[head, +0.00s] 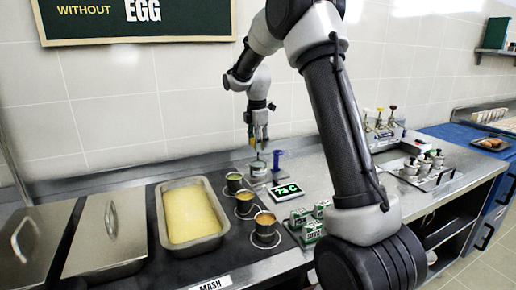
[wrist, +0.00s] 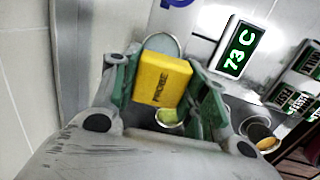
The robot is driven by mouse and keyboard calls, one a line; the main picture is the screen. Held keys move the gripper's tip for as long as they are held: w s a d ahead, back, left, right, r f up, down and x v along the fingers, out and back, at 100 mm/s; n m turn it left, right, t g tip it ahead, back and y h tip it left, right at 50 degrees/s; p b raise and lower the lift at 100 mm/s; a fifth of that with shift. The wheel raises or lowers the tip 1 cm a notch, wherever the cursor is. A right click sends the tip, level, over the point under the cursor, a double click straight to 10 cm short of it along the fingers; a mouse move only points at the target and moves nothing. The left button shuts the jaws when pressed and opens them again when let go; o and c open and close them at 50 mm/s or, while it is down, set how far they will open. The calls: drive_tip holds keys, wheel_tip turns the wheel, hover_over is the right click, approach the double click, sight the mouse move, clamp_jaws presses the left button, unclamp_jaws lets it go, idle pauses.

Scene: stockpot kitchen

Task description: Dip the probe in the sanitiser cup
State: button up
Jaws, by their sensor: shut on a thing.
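My gripper (head: 258,140) is shut on the yellow probe (wrist: 163,80), whose block reads PROBE in the wrist view. In the head view the gripper points down, directly above a small pale cup (head: 258,169) that appears to be the sanitiser cup. The probe's stem is too small to tell whether its tip is above the cup or inside it. A round metal rim (wrist: 163,44) shows partly behind the probe in the wrist view. A blue holder (head: 277,161) stands just right of the cup.
A display (head: 287,191) reads 73 C. Small pots (head: 265,229) of sauce stand in front, beside a tray of yellow mash (head: 191,214). Green-and-white boxes (head: 311,231) are right of the pots. The tiled wall is close behind.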

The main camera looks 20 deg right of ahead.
drive_tip(key=shift+r, duration=2.45)
